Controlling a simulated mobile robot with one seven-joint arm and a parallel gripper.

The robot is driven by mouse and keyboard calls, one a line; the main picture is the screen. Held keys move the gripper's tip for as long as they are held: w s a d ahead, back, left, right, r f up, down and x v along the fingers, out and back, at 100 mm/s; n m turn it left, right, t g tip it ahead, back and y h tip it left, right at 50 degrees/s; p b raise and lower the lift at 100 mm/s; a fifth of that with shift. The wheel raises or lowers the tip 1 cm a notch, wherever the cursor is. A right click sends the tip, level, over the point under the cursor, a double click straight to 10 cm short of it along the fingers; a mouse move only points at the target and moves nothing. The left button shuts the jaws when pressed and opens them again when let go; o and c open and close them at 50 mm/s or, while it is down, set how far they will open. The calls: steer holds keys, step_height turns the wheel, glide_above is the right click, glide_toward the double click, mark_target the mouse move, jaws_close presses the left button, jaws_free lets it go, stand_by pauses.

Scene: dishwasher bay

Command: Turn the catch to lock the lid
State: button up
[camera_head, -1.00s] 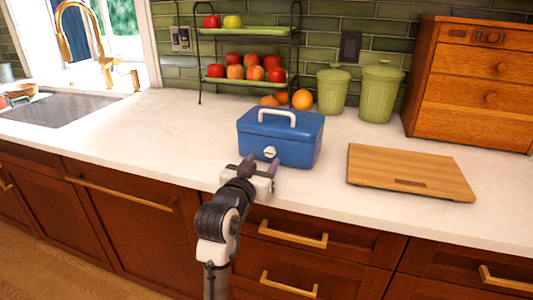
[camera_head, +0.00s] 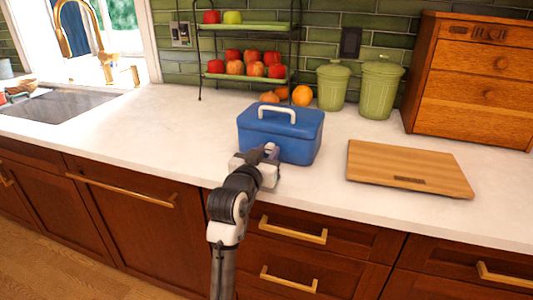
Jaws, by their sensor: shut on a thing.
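A blue box (camera_head: 299,147) with a lid stands on the white counter. The lid (camera_head: 278,121) is down and has a white handle (camera_head: 277,110) on top. The catch (camera_head: 270,147) is a small white knob on the box's front face, now mostly hidden by my gripper. My gripper (camera_head: 269,153) is at the front of the box and is shut on the catch. Its fingers are small in the picture, and the catch's angle cannot be made out.
A wooden cutting board (camera_head: 408,168) lies right of the box. Two green canisters (camera_head: 379,90), oranges (camera_head: 302,95) and a fruit rack (camera_head: 247,80) stand behind it. A wooden drawer cabinet (camera_head: 470,85) is at the back right. The counter (camera_head: 150,127) left of the box is clear.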

steer(key=m+b, duration=0.2)
steer(key=shift+f+b, duration=0.3)
steer(key=shift+b, duration=0.05)
steer(key=m+b, duration=0.1)
steer(key=m, duration=0.1)
steer(key=shift+r+m+b, duration=0.25)
steer(key=shift+m+b, duration=0.05)
steer(key=shift+b, duration=0.1)
steer(key=o, duration=1)
steer(key=shift+s, duration=0.15)
steer(key=b+v, duration=0.1)
steer(key=v, duration=1.2)
steer(key=shift+s+b, duration=0.3)
steer(key=shift+b, duration=0.05)
steer(key=shift+a, duration=0.2)
